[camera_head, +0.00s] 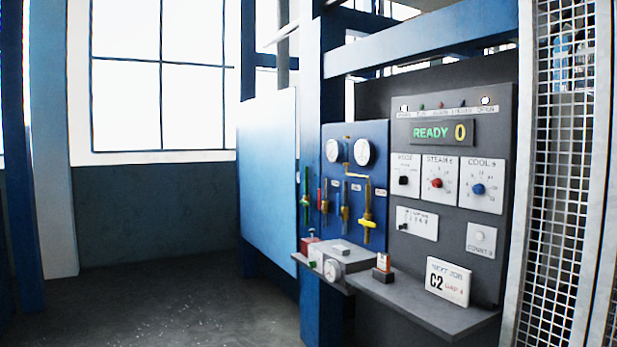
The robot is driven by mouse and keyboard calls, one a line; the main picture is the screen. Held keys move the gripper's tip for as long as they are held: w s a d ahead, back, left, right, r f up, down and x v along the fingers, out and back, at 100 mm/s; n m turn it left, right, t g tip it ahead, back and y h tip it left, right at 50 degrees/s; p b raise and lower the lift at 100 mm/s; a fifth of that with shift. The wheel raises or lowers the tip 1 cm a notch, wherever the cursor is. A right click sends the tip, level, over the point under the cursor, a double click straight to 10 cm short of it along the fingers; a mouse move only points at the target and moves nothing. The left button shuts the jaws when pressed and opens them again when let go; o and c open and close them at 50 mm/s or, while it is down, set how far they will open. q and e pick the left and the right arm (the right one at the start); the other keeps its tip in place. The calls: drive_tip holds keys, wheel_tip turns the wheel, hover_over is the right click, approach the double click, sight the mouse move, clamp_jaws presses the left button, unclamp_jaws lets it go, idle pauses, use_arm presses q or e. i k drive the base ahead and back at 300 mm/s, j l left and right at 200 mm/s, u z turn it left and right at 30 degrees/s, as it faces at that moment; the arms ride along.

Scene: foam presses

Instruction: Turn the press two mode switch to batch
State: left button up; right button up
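A grey control panel (455,250) stands at the right of the head view, with a lit display (444,132) reading READY 0. At its upper left is a white plate that appears labelled MODE, with a small black switch knob (403,181). Its pointer direction and the plate's small lettering are too small to read. Beside it are a red STEAM knob (436,183) and a blue COOL knob (478,189). No press number is legible on the panel. Neither of my grippers is in view.
A blue panel (354,160) with gauges and coloured valve handles adjoins on the left. A grey shelf (430,312) juts out below, bearing a NEXT JOB C2 card (448,282) and small items. A mesh guard (560,200) stands at right. Open floor (180,310) lies left.

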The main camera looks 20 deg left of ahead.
sight(403, 180)
drive_tip(key=u, duration=0.2)
drive_tip(key=i+j+z, duration=0.1)
drive_tip(key=i+j, duration=0.2)
drive_tip(key=i+j+z, duration=0.15)
drive_tip(key=i+j, duration=0.15)
drive_tip(key=i+j+z, duration=0.1)
drive_tip(key=i+j, duration=0.2)
drive_tip(key=i+j+z, duration=0.1)
drive_tip(key=i+j, duration=0.2)
drive_tip(key=i+j+z, duration=0.15)
drive_tip(key=j, duration=0.3)
drive_tip(key=i+j+z, duration=0.1)
drive_tip(key=i+j, duration=0.25)
drive_tip(key=i+j+z, duration=0.15)
drive_tip(key=j, duration=0.35)
drive_tip(key=i, duration=0.05)
